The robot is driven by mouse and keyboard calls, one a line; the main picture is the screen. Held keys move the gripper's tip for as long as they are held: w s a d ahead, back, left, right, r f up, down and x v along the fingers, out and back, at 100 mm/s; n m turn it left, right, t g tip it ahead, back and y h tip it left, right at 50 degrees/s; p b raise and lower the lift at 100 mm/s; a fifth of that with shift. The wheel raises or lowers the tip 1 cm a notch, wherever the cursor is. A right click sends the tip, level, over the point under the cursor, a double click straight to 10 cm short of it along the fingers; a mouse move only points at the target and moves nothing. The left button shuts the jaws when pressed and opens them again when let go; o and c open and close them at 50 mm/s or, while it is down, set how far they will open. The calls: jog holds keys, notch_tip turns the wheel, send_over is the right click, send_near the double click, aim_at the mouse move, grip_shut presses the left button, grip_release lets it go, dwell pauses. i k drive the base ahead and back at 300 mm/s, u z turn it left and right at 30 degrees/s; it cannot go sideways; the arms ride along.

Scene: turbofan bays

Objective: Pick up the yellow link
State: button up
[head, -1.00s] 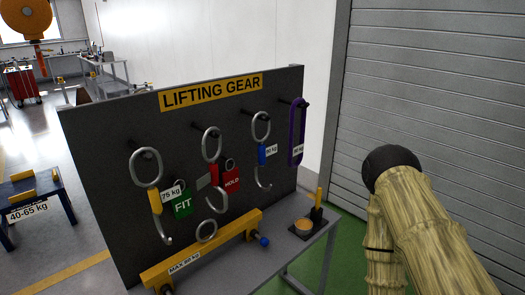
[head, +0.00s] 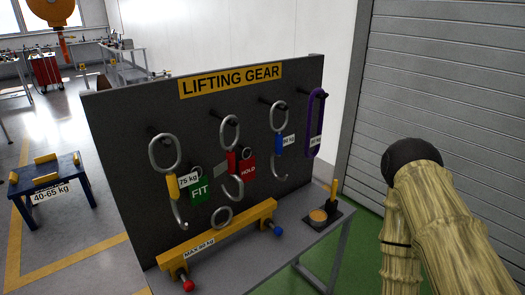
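The yellow link hangs at the left of the dark lifting gear board. It is a grey ring and hook with a yellow middle part (head: 172,186), next to a 75 kg tag (head: 189,181) and a green FIT tag (head: 201,190). My arm (head: 440,215), in a bamboo-like covering, shows at the right edge, well apart from the board. My gripper is not visible in the head view.
A red-marked link with a HOLD tag (head: 248,168), a blue-marked link (head: 279,146) and a purple loop (head: 315,125) hang further right. A yellow beam (head: 225,235) lies on the grey bench below. A blue stand (head: 48,185) is at left, with open floor between.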

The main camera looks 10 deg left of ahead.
aim_at(173, 185)
jog(key=z, duration=0.35)
jog(key=k, duration=1.35)
jog(key=u, duration=1.6)
jog(key=i, duration=0.5)
jog(key=u, duration=0.1)
